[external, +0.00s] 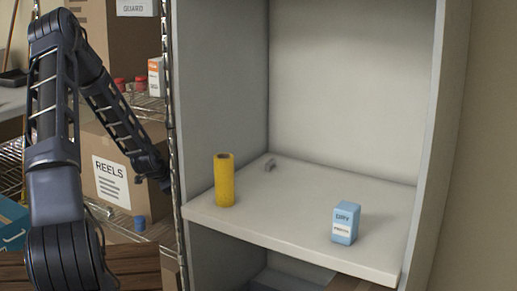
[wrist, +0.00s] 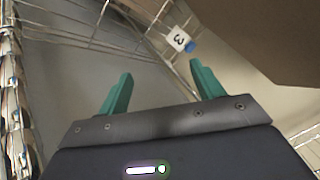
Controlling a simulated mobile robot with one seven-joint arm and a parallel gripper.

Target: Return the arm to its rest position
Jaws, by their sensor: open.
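My arm (external: 57,120) shows at the left of the external view, raised and bent over, with one link slanting down to the right in front of the wire rack. The gripper's fingers are hard to make out there. In the wrist view my gripper (wrist: 158,90) shows two green fingers spread wide apart with nothing between them. Beyond the fingers are a grey surface, wire shelving and a white tag with a "3" (wrist: 179,40).
A wire rack (external: 150,105) with a REELS carton (external: 112,150) stands close behind my arm. A brown surface (wrist: 270,35) fills the wrist view's upper right.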

